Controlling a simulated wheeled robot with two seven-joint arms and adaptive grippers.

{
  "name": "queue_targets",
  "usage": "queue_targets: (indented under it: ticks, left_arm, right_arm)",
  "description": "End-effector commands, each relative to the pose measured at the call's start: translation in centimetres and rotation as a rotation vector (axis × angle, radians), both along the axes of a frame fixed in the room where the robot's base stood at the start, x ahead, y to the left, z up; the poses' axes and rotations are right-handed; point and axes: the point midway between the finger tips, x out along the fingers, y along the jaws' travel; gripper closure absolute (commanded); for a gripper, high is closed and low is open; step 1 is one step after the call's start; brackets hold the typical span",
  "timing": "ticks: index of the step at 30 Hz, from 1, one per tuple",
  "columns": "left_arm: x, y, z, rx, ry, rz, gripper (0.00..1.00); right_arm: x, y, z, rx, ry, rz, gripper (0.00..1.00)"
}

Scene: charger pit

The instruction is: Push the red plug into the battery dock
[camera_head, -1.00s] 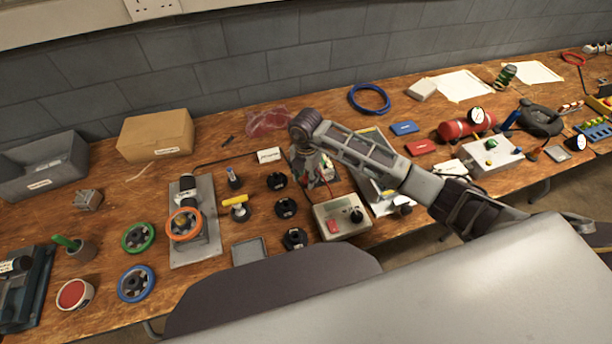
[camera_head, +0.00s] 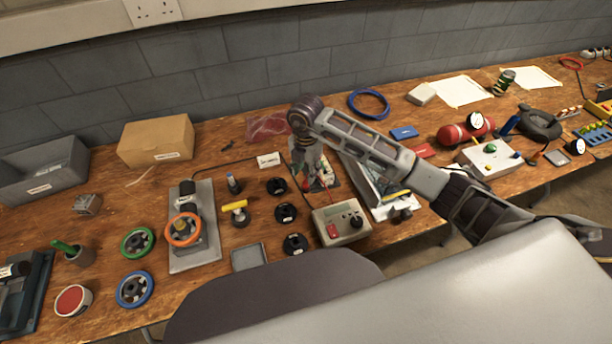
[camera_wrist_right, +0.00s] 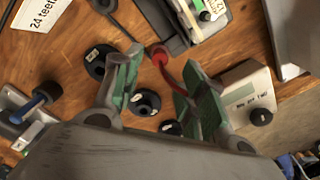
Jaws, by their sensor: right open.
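The red plug (camera_wrist_right: 158,53) with its red lead shows in the right wrist view, at the near edge of a dark grey unit that looks like the battery dock (camera_wrist_right: 176,42). I cannot tell how far the plug sits in it. My right gripper (camera_wrist_right: 162,60) is open, its green-padded fingers on either side of the plug with visible gaps. In the head view my right gripper (camera_head: 316,172) points down over the dock area and hides most of the plug and dock. The charger box (camera_head: 342,222) stands just nearer. My left gripper is not in view.
Several black round pieces (camera_head: 285,212) lie left of the charger box. A grey fixture with an orange ring (camera_head: 183,230) stands further left. A grey tilted tray (camera_head: 372,182) lies close right of my right gripper. A white label (camera_head: 268,160) lies behind left.

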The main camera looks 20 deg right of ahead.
Motion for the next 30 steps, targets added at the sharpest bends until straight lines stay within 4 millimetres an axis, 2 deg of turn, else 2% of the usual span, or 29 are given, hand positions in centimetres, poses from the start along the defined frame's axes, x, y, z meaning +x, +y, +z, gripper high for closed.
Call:
queue_targets:
  ticks: [1,9,30]
  left_arm:
    - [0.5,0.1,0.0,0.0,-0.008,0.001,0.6]
    - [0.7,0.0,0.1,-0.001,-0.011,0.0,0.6]
    - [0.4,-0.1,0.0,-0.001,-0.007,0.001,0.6]
  right_arm:
    - [0.0,0.0,0.5,0.001,-0.001,0.0,0.58]
    - [0.0,0.0,2.0,0.0,0.0,-0.001,0.58]
    - [0.0,0.0,2.0,0.0,0.0,-0.001,0.58]
